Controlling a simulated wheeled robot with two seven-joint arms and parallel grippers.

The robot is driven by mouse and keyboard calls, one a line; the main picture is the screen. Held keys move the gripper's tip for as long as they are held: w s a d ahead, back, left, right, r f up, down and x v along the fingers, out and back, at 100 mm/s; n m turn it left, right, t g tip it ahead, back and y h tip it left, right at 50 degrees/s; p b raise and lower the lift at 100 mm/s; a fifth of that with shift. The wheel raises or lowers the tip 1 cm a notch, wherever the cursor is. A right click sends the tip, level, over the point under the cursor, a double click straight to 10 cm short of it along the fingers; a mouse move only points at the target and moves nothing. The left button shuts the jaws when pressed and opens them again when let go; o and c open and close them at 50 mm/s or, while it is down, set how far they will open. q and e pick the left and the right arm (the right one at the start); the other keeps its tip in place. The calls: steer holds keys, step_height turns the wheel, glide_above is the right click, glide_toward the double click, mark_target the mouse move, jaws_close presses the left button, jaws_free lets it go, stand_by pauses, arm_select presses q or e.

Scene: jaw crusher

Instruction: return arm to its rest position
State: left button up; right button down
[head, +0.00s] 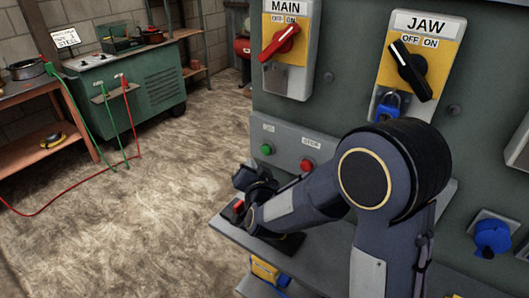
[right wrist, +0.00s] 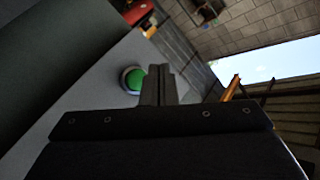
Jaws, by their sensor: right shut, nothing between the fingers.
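My right arm (head: 300,205) reaches from the lower right across the front of the grey-green control panel (head: 340,100). Its gripper (head: 243,178) is small and dark in the head view, at the panel's lower left, below and left of the green button (head: 266,149). In the right wrist view the fingers (right wrist: 158,80) are together and empty. The green button (right wrist: 133,79) shows just left of them there; I cannot tell whether they touch it. My left gripper is not in view.
The panel carries a red MAIN switch (head: 280,42), a black JAW switch (head: 410,70), a blue padlock (head: 388,108) under it and a red stop button (head: 307,165). A ledge (head: 325,262) juts out below. The floor (head: 170,190) to the left is open, before a green cabinet (head: 130,90).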

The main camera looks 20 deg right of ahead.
steer(key=s+d+r+n+g+y+p, duration=0.2)
steer(key=s+r+g+y, duration=0.1)
steer(key=s, duration=0.4)
steer(key=s+d+r+n+g+y+p, duration=0.1)
steer(key=s+r+g+y+p, duration=0.1)
steer(key=s+r+y+p, duration=0.3)
steer(key=s+d+f+n+g+h, duration=0.1)
steer(key=s+n+g, duration=0.3)
steer(key=s, duration=1.7)
steer(key=shift+d+f+g+h+p, duration=0.4)
steer(key=shift+g+h, duration=0.2)
steer(key=shift+g, duration=0.2)
